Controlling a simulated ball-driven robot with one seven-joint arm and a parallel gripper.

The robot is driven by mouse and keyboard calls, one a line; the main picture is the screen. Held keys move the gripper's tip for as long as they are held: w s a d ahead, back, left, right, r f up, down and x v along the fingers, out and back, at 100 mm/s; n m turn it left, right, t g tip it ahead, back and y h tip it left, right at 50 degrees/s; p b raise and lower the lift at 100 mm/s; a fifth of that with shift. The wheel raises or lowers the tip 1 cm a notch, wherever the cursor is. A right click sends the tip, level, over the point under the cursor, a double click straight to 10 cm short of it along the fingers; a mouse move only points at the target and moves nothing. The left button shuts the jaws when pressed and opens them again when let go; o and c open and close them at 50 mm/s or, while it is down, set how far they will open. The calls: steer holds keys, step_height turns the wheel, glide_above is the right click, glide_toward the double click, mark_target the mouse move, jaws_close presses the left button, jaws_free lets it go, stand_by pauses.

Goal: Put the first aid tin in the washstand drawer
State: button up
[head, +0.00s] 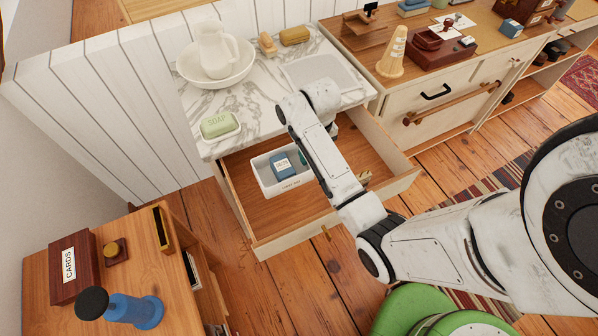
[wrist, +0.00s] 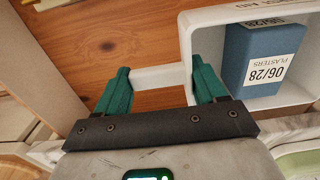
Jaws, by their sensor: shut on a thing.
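The first aid tin (head: 263,178) is a white, open-topped box with dark lettering on its side. It is inside the outline of the open washstand drawer (head: 295,236), toward its left part. I cannot tell whether it touches the drawer floor. A blue plasters box (head: 282,165) sits in it; this box also shows in the wrist view (wrist: 262,60). My gripper (wrist: 163,85) is shut on a white bar at the tin's side, between its green fingers. In the head view my arm hides most of the gripper.
The marble washstand top (head: 262,108) holds a jug and basin (head: 215,58), a soap dish (head: 220,126) and a brush. A desk with a blue stamp-like object (head: 135,308) stands front left. A cabinet (head: 440,98) stands right. Bare drawer floor shows right of my arm.

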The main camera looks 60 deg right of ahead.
step_height(320, 180, down, 9)
steer(key=shift+r, duration=0.15)
steer(key=shift+b, duration=0.3)
steer(key=o, duration=1.4)
steer(key=shift+c, duration=0.2)
